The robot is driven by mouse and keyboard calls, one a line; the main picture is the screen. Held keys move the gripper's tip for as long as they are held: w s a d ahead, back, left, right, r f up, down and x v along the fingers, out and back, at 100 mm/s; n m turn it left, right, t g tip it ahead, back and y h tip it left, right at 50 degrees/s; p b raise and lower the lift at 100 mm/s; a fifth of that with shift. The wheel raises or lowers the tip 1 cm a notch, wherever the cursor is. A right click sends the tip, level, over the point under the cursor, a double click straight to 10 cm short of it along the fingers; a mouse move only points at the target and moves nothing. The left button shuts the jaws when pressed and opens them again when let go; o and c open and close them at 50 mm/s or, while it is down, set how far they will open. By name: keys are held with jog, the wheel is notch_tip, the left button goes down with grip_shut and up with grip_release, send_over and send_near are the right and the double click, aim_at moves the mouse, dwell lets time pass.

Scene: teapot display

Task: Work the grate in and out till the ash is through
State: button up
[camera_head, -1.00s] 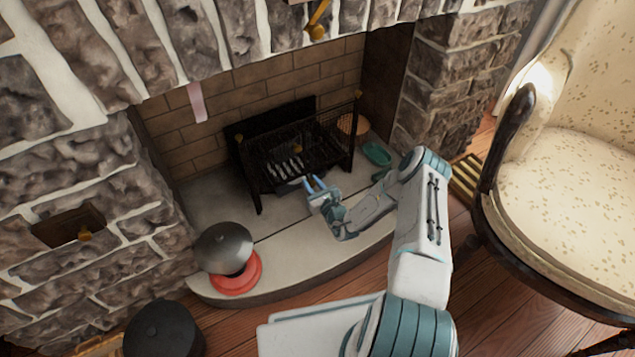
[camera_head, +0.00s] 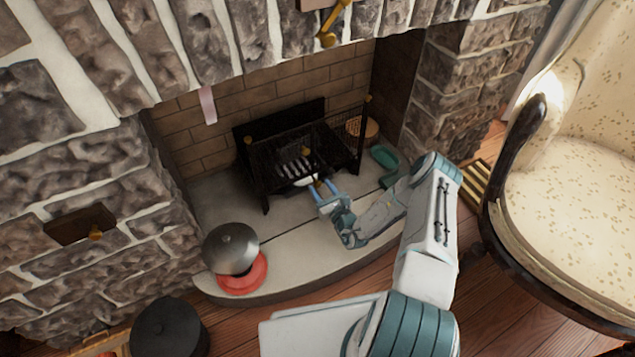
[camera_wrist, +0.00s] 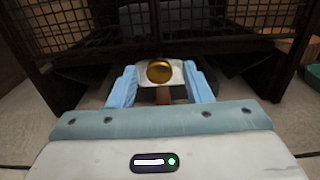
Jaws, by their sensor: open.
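The black fire grate (camera_head: 262,180) stands on the hearth in the fireplace, with pale bars (camera_head: 293,168) and mesh sides. In the wrist view its dark mesh front (camera_wrist: 60,28) fills the top. A round brass knob (camera_wrist: 159,71) on a pale plate sits low at the grate's front. My gripper (camera_head: 321,187) is open at the grate's lower front. In the wrist view its blue fingers (camera_wrist: 161,84) stand left and right of the knob. I cannot tell whether they touch it. No ash is clearly visible.
A teal dish (camera_head: 384,157) and a wicker basket (camera_head: 362,128) are right of the grate. A cream armchair (camera_head: 575,165) stands at the right. A black round pot (camera_head: 168,328) is lower left.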

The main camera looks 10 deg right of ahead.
jog(key=p+v, duration=0.3)
jog(key=v, duration=0.7)
jog(key=shift+s, duration=0.3)
